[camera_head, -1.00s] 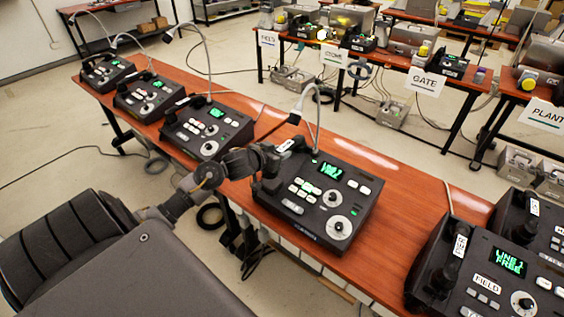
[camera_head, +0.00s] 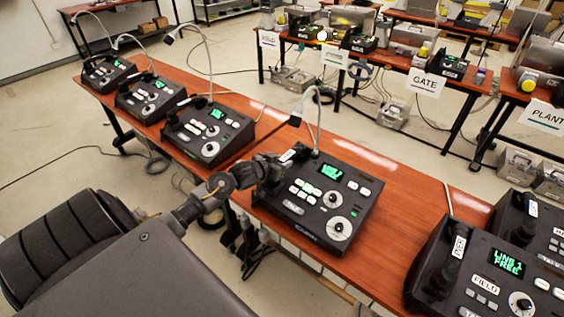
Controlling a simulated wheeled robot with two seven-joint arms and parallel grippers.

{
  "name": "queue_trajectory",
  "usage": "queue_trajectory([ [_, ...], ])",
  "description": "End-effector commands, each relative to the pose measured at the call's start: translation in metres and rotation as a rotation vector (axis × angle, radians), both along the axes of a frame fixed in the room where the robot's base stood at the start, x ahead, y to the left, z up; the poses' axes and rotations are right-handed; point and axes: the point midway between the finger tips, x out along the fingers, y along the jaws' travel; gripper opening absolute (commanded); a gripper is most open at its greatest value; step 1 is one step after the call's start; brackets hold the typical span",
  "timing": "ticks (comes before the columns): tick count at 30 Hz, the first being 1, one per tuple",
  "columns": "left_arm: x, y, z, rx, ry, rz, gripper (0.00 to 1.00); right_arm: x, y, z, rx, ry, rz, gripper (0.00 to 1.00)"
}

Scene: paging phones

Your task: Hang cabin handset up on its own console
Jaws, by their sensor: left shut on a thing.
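My left gripper (camera_head: 270,172) is shut on a dark handset with a small white label (camera_head: 289,155). The handset is at the left side of a black console (camera_head: 345,205) with a green screen. The arm and gripper hide much of the handset, and I cannot tell whether it touches the cradle. The label text on this console and on the handset is too small to read. My right gripper is not in view.
More black consoles with handsets stand farther left along the table (camera_head: 430,215). A bent gooseneck microphone (camera_head: 318,120) rises behind the middle console. The tabletop right of that console is bare.

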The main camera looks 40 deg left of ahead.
Motion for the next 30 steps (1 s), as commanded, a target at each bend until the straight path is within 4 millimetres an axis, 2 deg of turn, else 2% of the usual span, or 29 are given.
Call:
queue_trajectory([
  [2,0.0,0.0,-0.002,-0.001,-0.002,0.0,0.03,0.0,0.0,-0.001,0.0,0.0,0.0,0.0],
  [3,0.0,0.0,-0.002,0.0,0.0,0.0,0.36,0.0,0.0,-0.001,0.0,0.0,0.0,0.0],
  [7,0.0,0.0,-0.002,0.0,0.0,0.0,0.54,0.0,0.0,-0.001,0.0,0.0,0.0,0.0],
  [17,0.0,0.0,0.001,0.0,0.0,0.0,0.54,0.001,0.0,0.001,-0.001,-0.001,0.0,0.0],
  [19,-0.005,0.0,0.002,0.0,0.0,0.0,0.54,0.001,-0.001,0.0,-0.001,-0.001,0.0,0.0],
  [23,-0.025,0.0,0.01,0.002,0.001,-0.001,0.54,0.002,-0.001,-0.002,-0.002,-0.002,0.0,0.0],
  [30,-0.073,-0.002,0.029,0.001,0.001,-0.001,0.54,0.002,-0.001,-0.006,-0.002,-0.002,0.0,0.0],
])
